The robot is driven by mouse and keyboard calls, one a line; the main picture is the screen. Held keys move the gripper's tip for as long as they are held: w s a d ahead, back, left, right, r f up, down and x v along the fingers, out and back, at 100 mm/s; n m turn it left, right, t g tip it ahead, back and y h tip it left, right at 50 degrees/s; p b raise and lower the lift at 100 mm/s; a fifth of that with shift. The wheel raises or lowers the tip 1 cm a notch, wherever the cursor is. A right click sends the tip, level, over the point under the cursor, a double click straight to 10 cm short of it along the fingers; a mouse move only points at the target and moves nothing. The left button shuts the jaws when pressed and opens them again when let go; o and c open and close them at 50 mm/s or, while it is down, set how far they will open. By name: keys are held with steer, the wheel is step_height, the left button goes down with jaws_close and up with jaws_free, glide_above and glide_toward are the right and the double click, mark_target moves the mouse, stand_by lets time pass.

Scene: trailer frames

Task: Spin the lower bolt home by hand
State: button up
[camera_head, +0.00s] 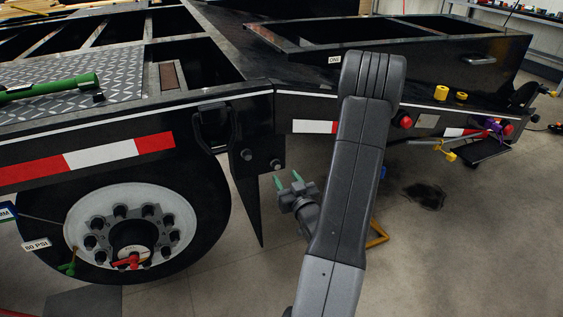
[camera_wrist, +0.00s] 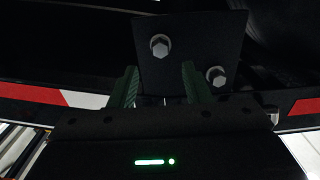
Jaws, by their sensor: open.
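A black plate (camera_head: 252,190) hangs from the trailer frame with two silver hex bolts. The lower bolt (camera_head: 276,164) is at right, and the upper bolt (camera_head: 246,154) is at left. The wrist view appears upside down against the trailer, so there the lower bolt (camera_wrist: 159,46) seems to be the one higher in the picture, and the upper bolt (camera_wrist: 215,76) the other. My gripper (camera_head: 287,183) is open and empty, with green fingers, just below and right of the lower bolt. In the wrist view my gripper (camera_wrist: 157,82) is lined up sideways with it, apart from it.
The wheel (camera_head: 125,230) with its lug nuts stands at left under the striped trailer edge. A dark stain (camera_head: 424,196) marks the otherwise open floor.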

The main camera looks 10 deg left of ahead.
mark_target(278, 166)
steer(key=x, duration=0.5)
steer(key=shift+w+a, duration=0.25)
jaws_close()
steer(key=shift+f+m+b, duration=0.1)
steer(key=shift+m+b, duration=0.2)
steer(key=shift+b, duration=0.35)
